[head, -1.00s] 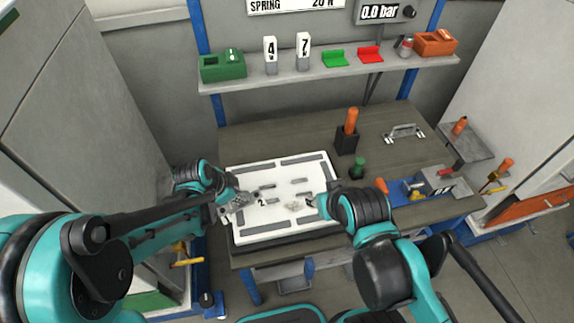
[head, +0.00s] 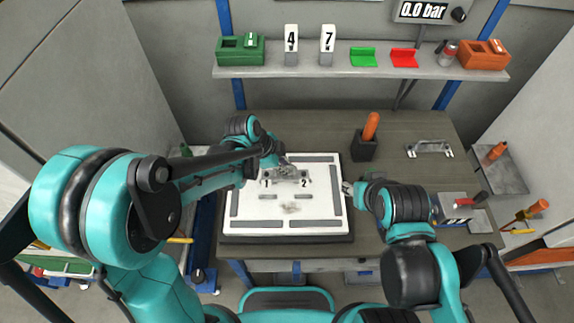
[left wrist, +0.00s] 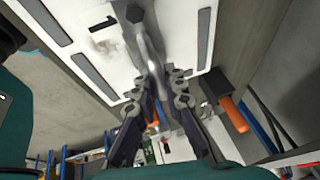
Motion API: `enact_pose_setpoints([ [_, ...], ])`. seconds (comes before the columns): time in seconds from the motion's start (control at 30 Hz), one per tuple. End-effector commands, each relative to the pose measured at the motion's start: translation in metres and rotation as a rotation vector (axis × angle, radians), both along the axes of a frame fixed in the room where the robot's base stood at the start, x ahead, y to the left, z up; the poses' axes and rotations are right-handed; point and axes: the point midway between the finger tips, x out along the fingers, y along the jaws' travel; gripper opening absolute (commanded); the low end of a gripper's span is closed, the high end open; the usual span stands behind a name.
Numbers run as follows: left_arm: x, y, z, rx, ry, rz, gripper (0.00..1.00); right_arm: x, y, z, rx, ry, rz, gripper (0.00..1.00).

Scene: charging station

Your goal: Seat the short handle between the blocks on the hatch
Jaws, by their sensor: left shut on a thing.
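The hatch (head: 240,226) is a white panel with grey edge strips and the numbers 1 and 2, lying on the workbench. Small grey blocks (head: 264,205) (head: 303,197) show near its middle. My left gripper (head: 283,166) is over the hatch's far middle, shut on the short grey metal handle (head: 291,175). In the left wrist view the handle (left wrist: 150,48) runs from between the fingers (left wrist: 157,82) across the white panel. The gripper hides part of it; I cannot tell whether it touches the hatch. My right gripper (head: 348,187) is at the hatch's right edge, its fingers too small to judge.
A longer grey handle (head: 430,148) lies at the workbench's back right. An orange-handled tool stands in a black holder (head: 365,146) behind the hatch. A shelf (head: 340,72) with bins and number tags runs along the back. Bare bench (head: 310,125) lies behind the hatch.

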Motion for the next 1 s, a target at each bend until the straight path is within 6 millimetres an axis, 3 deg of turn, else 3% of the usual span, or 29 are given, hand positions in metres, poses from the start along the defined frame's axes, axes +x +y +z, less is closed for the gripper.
enact_pose_setpoints([
  [0.27, 0.0, 0.0, -0.01, -0.002, -0.002, 0.0, 0.0, 0.0, 0.0, -0.011, 0.0, 0.0, 0.0, 0.4],
  [0.7, 0.0, 0.0, -0.052, -0.002, -0.002, 0.0, 0.0, 0.0, 0.0, -0.048, 0.0, 0.0, 0.0, 0.4],
  [1.0, 0.0, 0.0, -0.058, -0.002, -0.002, 0.0, 0.0, 0.0, 0.0, -0.053, 0.0, 0.0, 0.0, 0.4],
])
